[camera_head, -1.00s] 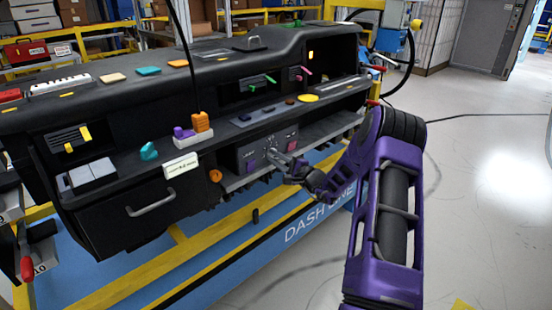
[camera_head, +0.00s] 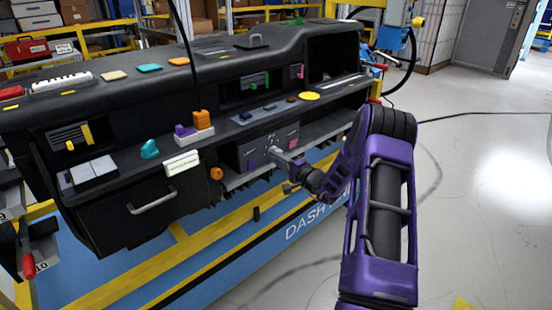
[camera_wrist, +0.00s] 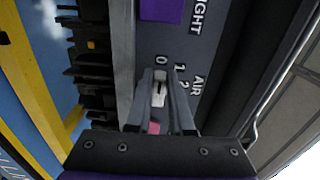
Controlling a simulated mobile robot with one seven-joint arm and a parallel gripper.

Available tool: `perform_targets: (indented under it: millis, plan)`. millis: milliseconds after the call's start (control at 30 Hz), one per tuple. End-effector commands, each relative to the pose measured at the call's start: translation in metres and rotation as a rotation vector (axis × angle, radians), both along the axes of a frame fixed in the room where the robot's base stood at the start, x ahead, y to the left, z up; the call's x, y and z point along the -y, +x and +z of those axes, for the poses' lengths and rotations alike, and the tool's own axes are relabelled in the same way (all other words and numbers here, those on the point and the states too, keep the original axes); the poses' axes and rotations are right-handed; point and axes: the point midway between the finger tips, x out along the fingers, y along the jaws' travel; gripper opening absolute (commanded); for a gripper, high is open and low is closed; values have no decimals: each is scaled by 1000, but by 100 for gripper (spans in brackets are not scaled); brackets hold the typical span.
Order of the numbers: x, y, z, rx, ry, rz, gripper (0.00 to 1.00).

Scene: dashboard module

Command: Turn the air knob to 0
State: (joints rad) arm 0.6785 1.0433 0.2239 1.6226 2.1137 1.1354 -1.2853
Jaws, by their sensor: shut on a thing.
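The air knob (camera_wrist: 159,88) is a small pale grey knob with a dark mark. It sits on a dark panel (camera_wrist: 148,43) printed with 0, 1, 2 and AIR. In the wrist view its upper end points toward the 0. My gripper (camera_wrist: 160,80) has its two grey fingers on either side of the knob, shut on it. In the head view my gripper (camera_head: 277,150) reaches the front of the same panel (camera_head: 249,146), and its fingers hide most of the knob.
A purple button (camera_wrist: 162,10) marked with a word ending in IGHT lies beside the knob. A pink button (camera_wrist: 154,128) is partly hidden by my gripper. An orange knob (camera_head: 216,174) is left of the panel. A dark shelf edge (camera_head: 325,118) runs close to my arm.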

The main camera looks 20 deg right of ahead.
Motion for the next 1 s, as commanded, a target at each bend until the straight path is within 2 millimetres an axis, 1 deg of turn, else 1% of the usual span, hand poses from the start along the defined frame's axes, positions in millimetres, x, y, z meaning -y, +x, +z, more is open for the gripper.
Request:
perform_targets:
  millis: [33, 200, 233, 367, 400, 1000]
  plan:
    - [0, 3, 6, 12, -4, -2, 0]
    - [0, 4, 6, 12, -4, -2, 0]
    - [0, 4, 6, 12, -4, -2, 23]
    - [0, 4, 6, 13, -3, -2, 47]
    - [0, 4, 7, 13, -3, -1, 50]
    - [-1, 2, 3, 6, -1, 1, 50]
